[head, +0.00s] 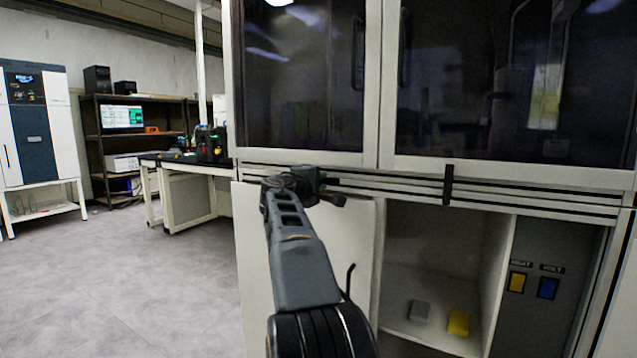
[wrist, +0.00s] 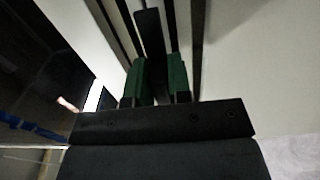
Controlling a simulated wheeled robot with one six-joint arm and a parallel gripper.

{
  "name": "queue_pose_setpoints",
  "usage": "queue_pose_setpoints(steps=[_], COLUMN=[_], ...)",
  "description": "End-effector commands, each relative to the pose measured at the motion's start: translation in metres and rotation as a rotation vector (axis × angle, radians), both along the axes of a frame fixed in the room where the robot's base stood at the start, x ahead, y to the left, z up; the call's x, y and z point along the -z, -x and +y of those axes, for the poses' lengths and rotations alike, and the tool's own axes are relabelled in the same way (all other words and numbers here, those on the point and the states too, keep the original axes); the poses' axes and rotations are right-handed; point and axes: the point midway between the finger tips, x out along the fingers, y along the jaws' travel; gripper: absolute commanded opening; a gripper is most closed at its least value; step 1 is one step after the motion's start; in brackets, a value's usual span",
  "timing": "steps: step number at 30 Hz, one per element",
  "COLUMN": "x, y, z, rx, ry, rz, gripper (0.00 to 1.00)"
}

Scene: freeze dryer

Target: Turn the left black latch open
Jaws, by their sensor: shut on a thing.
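The left black latch (wrist: 150,30) shows in the wrist view as a flat black bar standing out between the green finger pads. It appears to lie roughly along the direction of the rail strips there. My gripper (wrist: 158,80) is shut on it. In the head view my gripper (head: 310,178) is at the rail under the left glass door, and it and my arm hide most of the latch. The right black latch (head: 448,185) stands upright across the rail, apart from my gripper.
Glass doors (head: 300,80) with dark panes are above the rail (head: 400,183). Below, a white panel (head: 350,240) stands beside an open compartment (head: 435,250) holding a grey block (head: 419,311) and a yellow block (head: 458,322). Open floor (head: 120,280) lies to the left.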

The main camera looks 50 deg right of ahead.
Motion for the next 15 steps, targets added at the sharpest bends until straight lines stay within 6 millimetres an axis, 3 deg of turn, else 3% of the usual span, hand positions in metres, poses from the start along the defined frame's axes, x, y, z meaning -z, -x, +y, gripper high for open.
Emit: queue_pose_setpoints(steps=[8,15], x=[0.0004,0.0000], y=[0.0002,0.0002], z=[-0.0001,0.0010], rx=[0.001,0.000], ry=[-0.001,0.000], rz=[-0.001,-0.001], gripper=[0.43,0.43])
